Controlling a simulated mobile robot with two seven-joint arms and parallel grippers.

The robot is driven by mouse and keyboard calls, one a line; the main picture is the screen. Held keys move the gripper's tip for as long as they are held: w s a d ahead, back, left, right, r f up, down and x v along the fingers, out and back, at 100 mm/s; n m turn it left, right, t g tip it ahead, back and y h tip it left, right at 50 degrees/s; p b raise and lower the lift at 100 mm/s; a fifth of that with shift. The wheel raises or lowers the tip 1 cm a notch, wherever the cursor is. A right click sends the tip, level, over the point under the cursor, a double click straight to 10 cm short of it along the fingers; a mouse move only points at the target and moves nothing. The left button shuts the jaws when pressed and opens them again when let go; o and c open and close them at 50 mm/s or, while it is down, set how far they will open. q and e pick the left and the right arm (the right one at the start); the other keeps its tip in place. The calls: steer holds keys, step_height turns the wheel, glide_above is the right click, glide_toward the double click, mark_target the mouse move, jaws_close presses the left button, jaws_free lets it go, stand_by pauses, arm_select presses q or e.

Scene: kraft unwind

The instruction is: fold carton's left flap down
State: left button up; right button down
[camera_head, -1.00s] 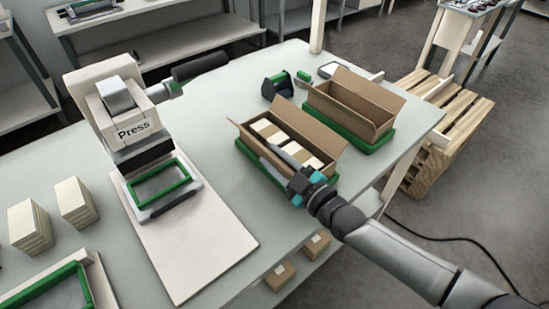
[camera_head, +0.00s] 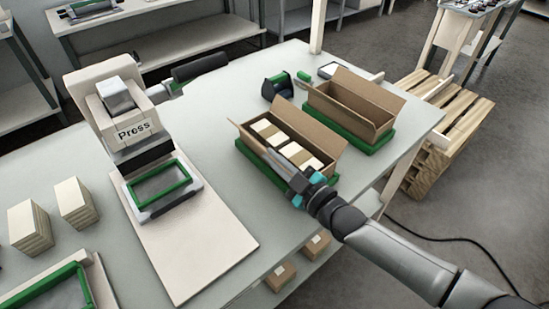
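An open brown carton (camera_head: 312,131) stands in a green tray (camera_head: 244,150) on the grey table, with several pale blocks (camera_head: 265,127) inside. A small end flap (camera_head: 236,127) sticks out at its left end. My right gripper (camera_head: 275,157) reaches in from the lower right and lies over the carton's near side, its fingers pointing up and left. The near side's flap is largely hidden behind it. Whether the fingers touch the carton, or are open or shut, I cannot tell. My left gripper is not in view.
A second open carton (camera_head: 355,97) stands in a green tray just behind. A press (camera_head: 125,105) with a green frame (camera_head: 160,183) stands at left, near block stacks (camera_head: 30,226). A tape dispenser (camera_head: 277,86) sits behind the cartons. The table between press and carton is clear.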

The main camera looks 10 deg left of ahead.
steer(key=shift+m, duration=0.3)
stand_by(0.7)
steer(key=shift+w+d+r+m+b, duration=0.1)
steer(key=shift+w+d+m+b, duration=0.1)
steer(key=shift+m+b, duration=0.3)
steer(key=shift+w+d+r+m+b, duration=0.1)
steer(key=shift+w+m+b, duration=0.05)
steer(key=shift+m, duration=0.55)
steer(key=shift+w+d+r+m+b, duration=0.15)
steer(key=shift+m+b, duration=0.1)
steer(key=shift+m, duration=0.4)
steer(key=shift+w+d+f+m+b, duration=0.1)
steer(key=shift+w+d+m+b, duration=0.15)
steer(key=shift+m, duration=0.45)
steer(key=shift+w+d+r+m+b, duration=0.1)
steer(key=shift+m+b, duration=0.2)
steer(key=shift+m, duration=0.35)
steer(key=c, duration=1)
jaws_free()
steer(key=shift+r, duration=0.1)
steer(key=shift+c, duration=0.2)
steer(key=p+v, duration=0.1)
steer(key=v, duration=1.4)
